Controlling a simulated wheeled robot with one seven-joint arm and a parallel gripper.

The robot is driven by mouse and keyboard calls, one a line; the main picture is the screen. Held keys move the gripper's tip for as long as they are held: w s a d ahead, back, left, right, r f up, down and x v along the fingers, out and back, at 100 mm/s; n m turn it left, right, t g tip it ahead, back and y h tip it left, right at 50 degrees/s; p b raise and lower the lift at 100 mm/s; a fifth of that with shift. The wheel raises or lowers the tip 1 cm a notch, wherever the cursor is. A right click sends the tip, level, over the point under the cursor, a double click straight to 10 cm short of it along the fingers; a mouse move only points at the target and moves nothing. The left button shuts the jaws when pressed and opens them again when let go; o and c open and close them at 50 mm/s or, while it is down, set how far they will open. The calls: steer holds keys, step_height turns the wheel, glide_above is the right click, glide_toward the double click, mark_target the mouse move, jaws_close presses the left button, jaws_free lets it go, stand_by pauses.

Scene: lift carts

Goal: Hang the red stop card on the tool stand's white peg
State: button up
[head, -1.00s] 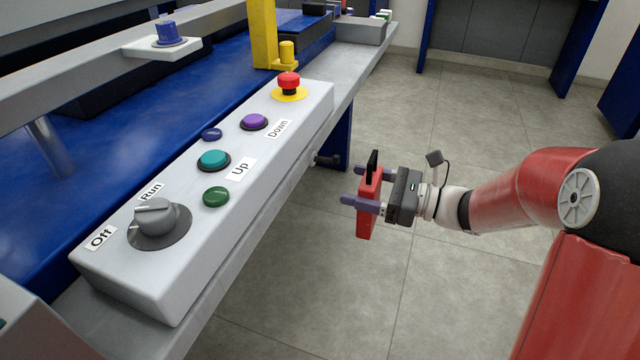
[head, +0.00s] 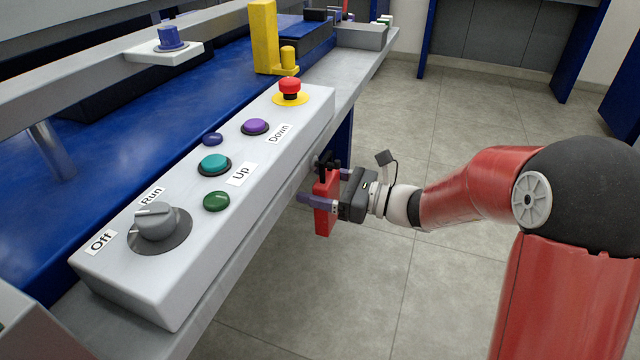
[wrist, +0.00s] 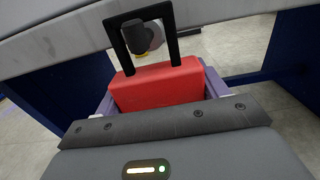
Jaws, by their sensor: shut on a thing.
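The red stop card (head: 323,220) is a flat red block with a black loop handle on top, held upright in front of the bench. My gripper (head: 320,187) is shut on it, a purple finger on each side. In the wrist view the card (wrist: 160,86) sits between the fingers with its loop pointing away from me. A dark, stubby peg (wrist: 137,37) shows within the loop's opening, with a pale round part beside it. I cannot tell whether it passes through the loop. No clearly white peg or tool stand can be made out.
The grey control box (head: 185,262) with buttons, a dial and a red stop button (head: 290,86) lies along the bench edge, just left of my gripper. A yellow post (head: 262,38) stands behind it.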

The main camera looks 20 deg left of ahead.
mark_target(334, 192)
steer(key=shift+f, duration=0.25)
steer(key=o, duration=1)
steer(key=d, duration=0.7)
steer(key=shift+s+d+f, duration=0.15)
steer(key=shift+s+d, duration=0.2)
steer(key=shift+d, duration=0.05)
steer(key=s+d+n+g+h, duration=0.1)
steer(key=s+d+n+h, duration=0.45)
steer(key=s, duration=0.25)
steer(key=s+d+n+h, duration=0.4)
steer(key=s+n+h, duration=0.1)
steer(key=s+n, duration=0.25)
steer(key=s+d+r+n+t+h, duration=0.1)
steer(key=s+d+n+t+h, duration=0.2)
steer(key=d, duration=0.4)
steer(key=s+d+n+t+h, duration=0.1)
steer(key=d+n+t+h, duration=0.1)
steer(key=d+n+h, duration=0.3)
steer(key=r+p, duration=0.1)
steer(key=r, duration=0.1)
steer(key=d+r+m+p, duration=0.1)
steer(key=p, duration=0.1)
steer(key=r+m+p, duration=0.1)
steer(key=r+p, duration=0.1)
steer(key=shift+d+r+y, duration=0.25)
steer(key=shift+d+r, duration=0.1)
